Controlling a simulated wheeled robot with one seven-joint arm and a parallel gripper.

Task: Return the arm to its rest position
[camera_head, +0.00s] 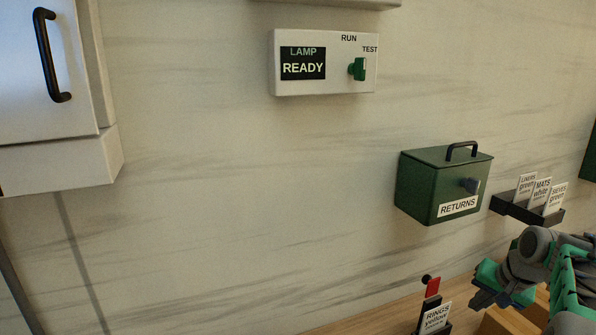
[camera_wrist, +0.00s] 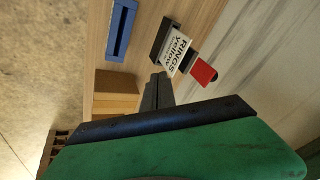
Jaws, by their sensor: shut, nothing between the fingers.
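My arm shows at the lower right of the head view, in grey and green. My gripper (camera_head: 482,298) hangs over the wooden counter (camera_head: 375,318), near a holder with a card reading "RINGS yellow" (camera_head: 435,318). In the wrist view my gripper (camera_wrist: 157,90) has its dark fingers together, with nothing between them. The rings card (camera_wrist: 176,54) is just beyond the fingertips there. I cannot tell whether the fingers touch its holder.
A green RETURNS box (camera_head: 425,188) and a rack of several cards (camera_head: 527,209) are on the wall above my arm. A lamp panel (camera_head: 323,63) reads READY. A wooden block (camera_wrist: 115,82) and a blue slotted piece (camera_wrist: 121,30) are near the fingers. The wall's middle is clear.

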